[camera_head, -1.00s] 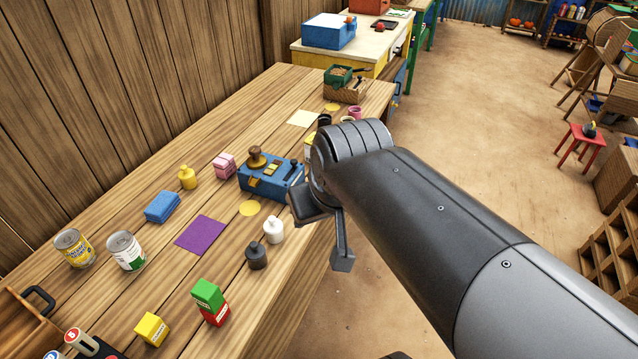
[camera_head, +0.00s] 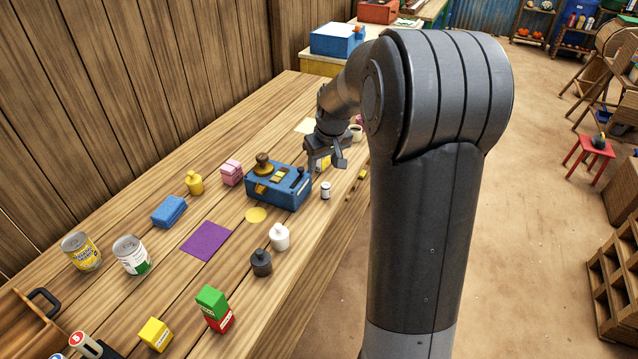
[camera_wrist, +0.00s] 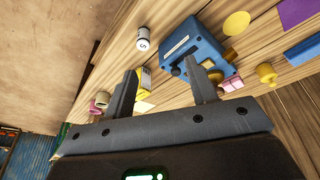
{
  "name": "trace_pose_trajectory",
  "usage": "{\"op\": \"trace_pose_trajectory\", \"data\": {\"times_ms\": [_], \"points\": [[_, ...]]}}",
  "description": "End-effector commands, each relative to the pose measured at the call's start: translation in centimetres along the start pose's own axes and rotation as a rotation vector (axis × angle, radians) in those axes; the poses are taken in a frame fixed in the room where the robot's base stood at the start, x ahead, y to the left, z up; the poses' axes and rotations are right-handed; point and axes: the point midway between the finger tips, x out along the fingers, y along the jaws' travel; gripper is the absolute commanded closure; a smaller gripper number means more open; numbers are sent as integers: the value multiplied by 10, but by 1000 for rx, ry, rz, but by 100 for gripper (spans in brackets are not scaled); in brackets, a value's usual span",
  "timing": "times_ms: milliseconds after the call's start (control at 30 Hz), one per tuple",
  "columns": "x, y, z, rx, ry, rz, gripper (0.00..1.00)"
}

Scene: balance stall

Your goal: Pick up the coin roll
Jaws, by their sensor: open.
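A small white cylinder with a dark end (camera_head: 325,190), which looks like the coin roll, stands on the wooden table just right of the blue balance box (camera_head: 278,190). In the wrist view the white cylinder (camera_wrist: 144,40) shows a dark mark on its end, beyond the left finger and apart from it. My gripper (camera_head: 326,165) is open and empty above the table, slightly beyond the cylinder. In the wrist view its fingers (camera_wrist: 162,72) are spread, with the blue box (camera_wrist: 192,55) beyond the right finger. A yellow item (camera_wrist: 143,80) shows beside the left finger, partly hidden.
White (camera_head: 279,237) and black (camera_head: 261,262) weights stand nearer on the table. A purple mat (camera_head: 206,241), a blue block (camera_head: 169,211), a pink bundle (camera_head: 231,172) and a yellow weight (camera_head: 194,182) lie left. The table's right edge runs close by the cylinder.

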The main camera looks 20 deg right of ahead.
Motion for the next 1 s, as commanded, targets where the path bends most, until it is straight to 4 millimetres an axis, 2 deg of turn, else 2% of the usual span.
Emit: {"op": "trace_pose_trajectory", "data": {"times_ms": [33,100,233,400,700,1000], "points": [[19,10,-4,0,-11,-10,48],[39,21,-10,-4,-15,-19,48],[68,37,-16,-11,-22,-32,48],[86,46,-19,-15,-24,-39,48],[131,44,-18,-16,-25,-41,48],[156,44,-19,-16,-24,-40,48]]}}
